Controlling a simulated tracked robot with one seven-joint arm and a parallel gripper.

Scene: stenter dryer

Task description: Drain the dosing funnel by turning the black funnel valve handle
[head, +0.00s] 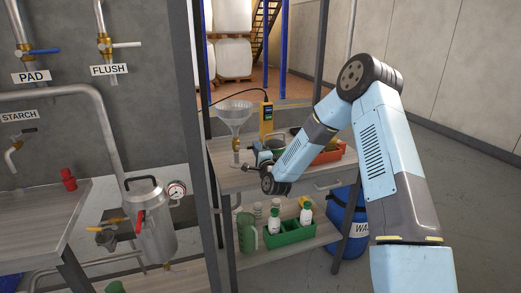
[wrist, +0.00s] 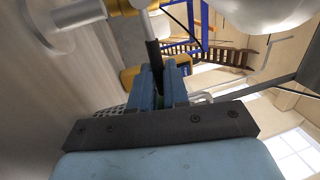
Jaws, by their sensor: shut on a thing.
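The clear dosing funnel (head: 234,115) stands upright at the left end of the shelf bench, its narrow stem pointing down. My gripper (head: 250,163) is low beside the stem, on its right. In the wrist view the blue fingers of my gripper (wrist: 161,80) are closed around the end of the black valve handle (wrist: 153,52). The handle's far end meets a pale stem or pipe at the top. In the head view the handle is too small and too close to my gripper to make out clearly. Any liquid in the funnel cannot be told.
A yellow handheld device (head: 266,121) stands right behind my gripper. A red bin (head: 330,153) is on the bench to the right. The lower shelf holds a green caddy (head: 290,235) with bottles. A dark rack post (head: 206,130) rises left of the funnel. A blue drum (head: 347,215) stands right.

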